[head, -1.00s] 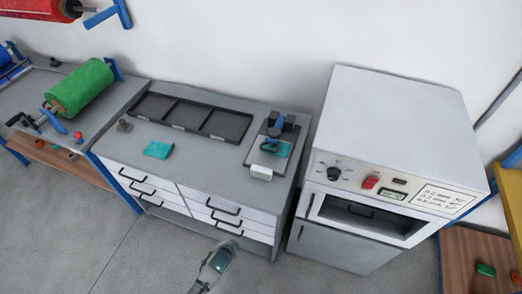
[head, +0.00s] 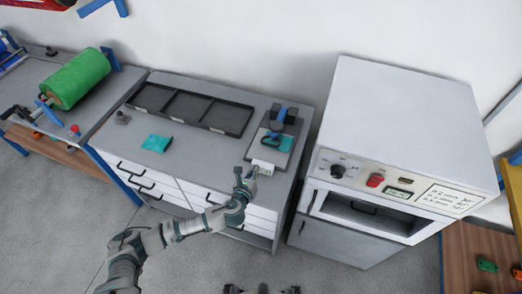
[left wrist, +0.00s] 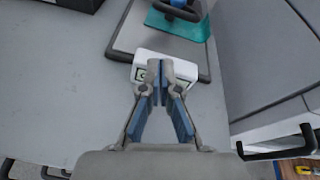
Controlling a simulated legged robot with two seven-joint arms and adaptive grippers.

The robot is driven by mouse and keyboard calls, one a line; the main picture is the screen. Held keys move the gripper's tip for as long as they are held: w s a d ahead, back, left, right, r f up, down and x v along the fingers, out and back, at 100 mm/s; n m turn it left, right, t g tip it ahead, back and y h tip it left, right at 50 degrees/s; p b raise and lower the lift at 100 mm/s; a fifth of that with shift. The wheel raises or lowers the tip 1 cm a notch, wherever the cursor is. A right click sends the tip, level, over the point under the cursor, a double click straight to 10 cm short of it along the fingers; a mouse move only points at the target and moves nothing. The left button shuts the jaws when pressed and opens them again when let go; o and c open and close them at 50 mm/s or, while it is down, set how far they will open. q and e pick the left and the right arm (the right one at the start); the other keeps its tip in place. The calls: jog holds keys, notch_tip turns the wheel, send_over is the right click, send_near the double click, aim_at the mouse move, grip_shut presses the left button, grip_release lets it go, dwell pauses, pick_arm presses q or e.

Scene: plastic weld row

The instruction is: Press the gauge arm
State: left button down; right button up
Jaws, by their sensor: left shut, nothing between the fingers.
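The gauge stands on a grey base plate (head: 283,157) at the right end of the drawer bench. Its dark body (head: 291,118) is at the back, with a blue arm (head: 277,122) over a teal piece (head: 278,141). A white readout box (head: 263,167) sits at the plate's front edge. My left gripper (head: 248,172) is shut and empty, close to the readout box. In the left wrist view the closed fingertips (left wrist: 167,65) overlap the white box (left wrist: 190,68); I cannot tell whether they touch. The teal piece (left wrist: 178,22) lies beyond them.
A black three-part tray (head: 190,107) lies along the back of the bench. Another teal piece (head: 157,143) lies at the left on bare bench top. A tall white oven (head: 400,120) stands just right of the bench. A green roll (head: 78,78) is on the left table.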

pick_arm(q)
jog(key=shift+w+a+r+m, duration=0.2)
jog(key=shift+w+m, duration=0.15)
jog(key=shift+m, duration=0.25)
jog(key=shift+w+a+r+m, duration=0.2)
jog(key=shift+w+m, duration=0.15)
jog(key=shift+m, duration=0.25)
pick_arm(e)
jog(key=shift+w, duration=0.1)
pick_arm(q)
jog(key=shift+w+d+f, duration=0.15)
jog(key=shift+w, duration=0.3)
jog(key=b+x, duration=0.2)
jog(key=x, duration=0.6)
jog(key=shift+d, duration=0.15)
jog(key=shift+w+d, duration=0.15)
jog(key=shift+w, duration=0.35)
pick_arm(e)
jog(key=w+r, duration=0.4)
jog(key=shift+w+a, duration=0.1)
jog(key=shift+a, duration=0.25)
jog(key=shift+f, duration=0.1)
